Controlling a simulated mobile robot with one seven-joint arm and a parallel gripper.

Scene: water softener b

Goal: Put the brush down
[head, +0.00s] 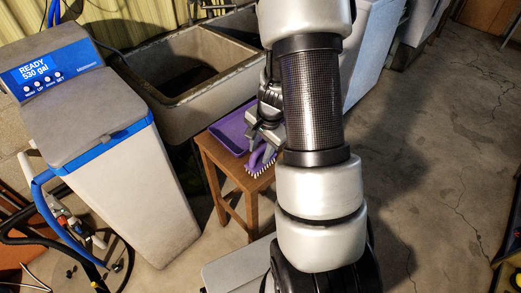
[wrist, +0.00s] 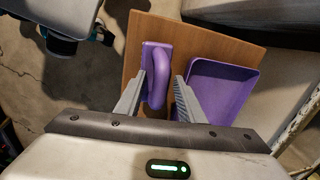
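The purple brush (wrist: 158,62) is on the wooden stool top (wrist: 195,47) in the wrist view, left of the purple dustpan (wrist: 222,90). My gripper (wrist: 161,78) has one finger on each side of the brush handle. The fingers look spread, with a narrow gap on the right; contact on the left is unclear. In the head view, the brush (head: 262,158) is at the stool's right part, white bristles facing down, seemingly on the wood. My gripper (head: 268,137) is just above it, partly hidden by my arm.
The dustpan (head: 232,133) covers the stool's back part. A concrete sink (head: 190,115) stands behind the stool (head: 212,160). A water softener (head: 125,165) with blue hoses is to the left. Cracked concrete floor (head: 440,170) is open to the right.

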